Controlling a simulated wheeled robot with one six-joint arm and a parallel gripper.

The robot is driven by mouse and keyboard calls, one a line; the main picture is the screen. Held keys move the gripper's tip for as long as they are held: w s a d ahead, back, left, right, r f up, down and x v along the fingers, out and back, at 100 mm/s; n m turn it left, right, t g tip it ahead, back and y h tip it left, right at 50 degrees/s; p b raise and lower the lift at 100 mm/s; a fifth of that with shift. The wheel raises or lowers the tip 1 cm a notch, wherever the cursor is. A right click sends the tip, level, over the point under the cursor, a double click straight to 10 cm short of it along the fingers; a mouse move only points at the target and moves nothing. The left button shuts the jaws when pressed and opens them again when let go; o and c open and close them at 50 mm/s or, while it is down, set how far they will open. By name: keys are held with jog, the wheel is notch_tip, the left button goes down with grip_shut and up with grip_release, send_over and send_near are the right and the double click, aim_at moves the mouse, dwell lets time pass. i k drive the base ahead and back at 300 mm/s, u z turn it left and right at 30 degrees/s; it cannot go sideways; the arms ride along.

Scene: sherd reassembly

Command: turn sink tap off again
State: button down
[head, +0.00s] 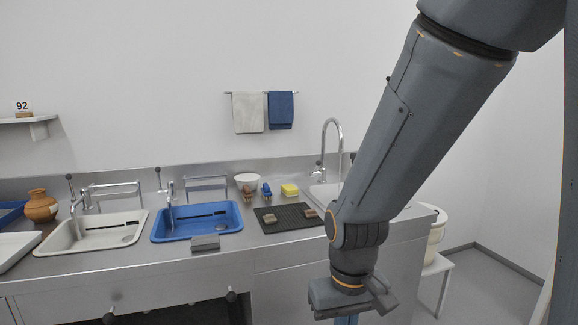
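Another tap (166,192) with an upright dark-knobbed lever stands at the blue basin (198,223). A third tap (76,205), also with a dark-knobbed lever, stands at the off-white basin (92,231). My gripper (347,318) is low at the bottom edge, in front of the counter and apart from all the taps. Its fingers are mostly out of frame.
A dark mat (290,224) with brown pieces lies right of the blue basin. A grey block (205,243) sits at the counter's front edge. A white bowl (247,181), a yellow sponge (289,190) and a clay pot (40,206) stand behind. A bucket (437,225) stands at right.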

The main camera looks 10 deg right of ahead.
aim_at(312, 173)
jog(key=u, duration=0.1)
jog(key=i, duration=0.6)
jog(key=z, duration=0.7)
jog(key=i, duration=0.8)
jog(key=z, duration=0.85)
